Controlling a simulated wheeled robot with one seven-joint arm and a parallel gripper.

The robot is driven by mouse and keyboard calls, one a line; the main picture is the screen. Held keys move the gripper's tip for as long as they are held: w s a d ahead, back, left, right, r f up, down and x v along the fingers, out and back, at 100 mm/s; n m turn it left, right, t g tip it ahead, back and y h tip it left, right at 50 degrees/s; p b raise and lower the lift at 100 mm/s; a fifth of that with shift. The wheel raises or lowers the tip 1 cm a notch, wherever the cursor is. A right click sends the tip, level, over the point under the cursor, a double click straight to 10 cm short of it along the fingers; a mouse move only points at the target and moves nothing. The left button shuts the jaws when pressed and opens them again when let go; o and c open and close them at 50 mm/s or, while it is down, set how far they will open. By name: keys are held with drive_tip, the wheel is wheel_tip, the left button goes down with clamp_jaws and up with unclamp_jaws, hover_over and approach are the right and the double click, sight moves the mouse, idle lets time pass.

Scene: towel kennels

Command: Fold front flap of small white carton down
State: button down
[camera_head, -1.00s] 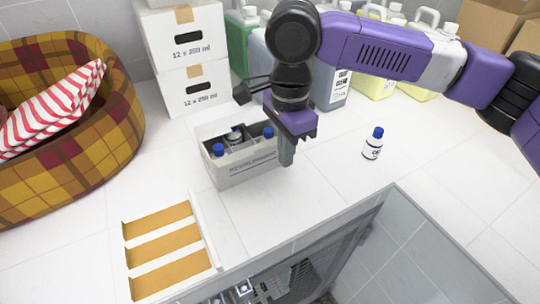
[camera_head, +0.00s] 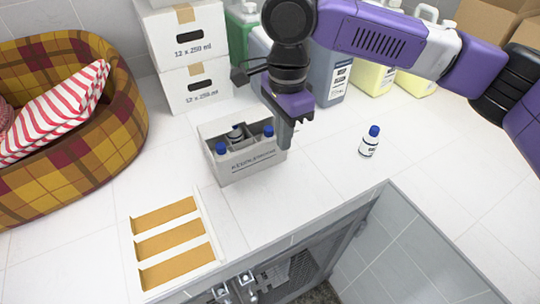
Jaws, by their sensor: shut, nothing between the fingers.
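A small white carton (camera_head: 247,167) stands open on the white counter, with dividers and several blue-capped bottles (camera_head: 221,149) inside. Dark lettering runs along its front wall. No separate front flap can be clearly made out. My gripper (camera_head: 287,140) is shut and empty, pointing down at the carton's right end. Its fingers hide part of that end; I cannot tell if they touch the carton.
A lone blue-capped bottle (camera_head: 370,142) stands to the right. Stacked cartons (camera_head: 187,45) and large jugs (camera_head: 373,76) are behind. A plaid pet bed (camera_head: 110,150) is at left. A white tray with orange strips (camera_head: 166,243) lies in front, beside an open kennel (camera_head: 305,262).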

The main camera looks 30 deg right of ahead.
drive_tip(key=s+r+p, duration=0.3)
drive_tip(key=r, duration=0.3)
idle(0.6)
idle(0.4)
